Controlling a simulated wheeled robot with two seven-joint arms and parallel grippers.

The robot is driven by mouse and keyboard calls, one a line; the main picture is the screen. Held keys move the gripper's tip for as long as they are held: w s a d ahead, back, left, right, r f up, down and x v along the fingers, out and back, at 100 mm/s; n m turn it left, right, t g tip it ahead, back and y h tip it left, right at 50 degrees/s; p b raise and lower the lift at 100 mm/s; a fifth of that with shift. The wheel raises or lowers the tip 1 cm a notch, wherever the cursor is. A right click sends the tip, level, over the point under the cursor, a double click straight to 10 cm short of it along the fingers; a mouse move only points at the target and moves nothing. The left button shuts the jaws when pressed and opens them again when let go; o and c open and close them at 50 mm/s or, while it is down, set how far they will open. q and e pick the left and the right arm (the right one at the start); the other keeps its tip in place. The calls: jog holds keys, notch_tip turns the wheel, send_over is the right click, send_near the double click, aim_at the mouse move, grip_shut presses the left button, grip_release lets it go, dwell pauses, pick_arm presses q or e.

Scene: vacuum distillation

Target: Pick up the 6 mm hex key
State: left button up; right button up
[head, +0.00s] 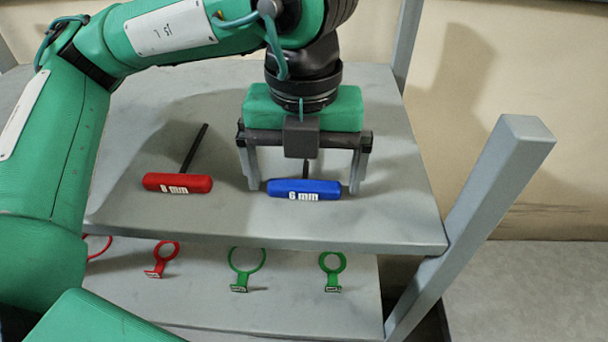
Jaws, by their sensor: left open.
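The 6 mm hex key (304,189) has a blue T-handle with a white "6 mm" label and lies on the upper grey shelf. Its dark shaft runs back from the handle and is partly hidden by my gripper. My left gripper (305,186) points down over it, open, with one finger near the left end of the blue handle and the other near its right end. The handle lies between or just in front of the fingers; I cannot tell the exact depth. My right gripper is not in view.
A red-handled hex key (177,183), apparently labelled 8 mm, lies to the left on the same shelf (400,225). The lower shelf (330,312) holds red ring clips (162,258) and green ring clips (247,262). A grey slanted post (470,225) stands at the right.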

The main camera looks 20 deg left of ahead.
pick_arm(q)
jog(key=c, duration=0.9)
jog(key=shift+c, duration=0.2)
jog(key=shift+r, duration=0.15)
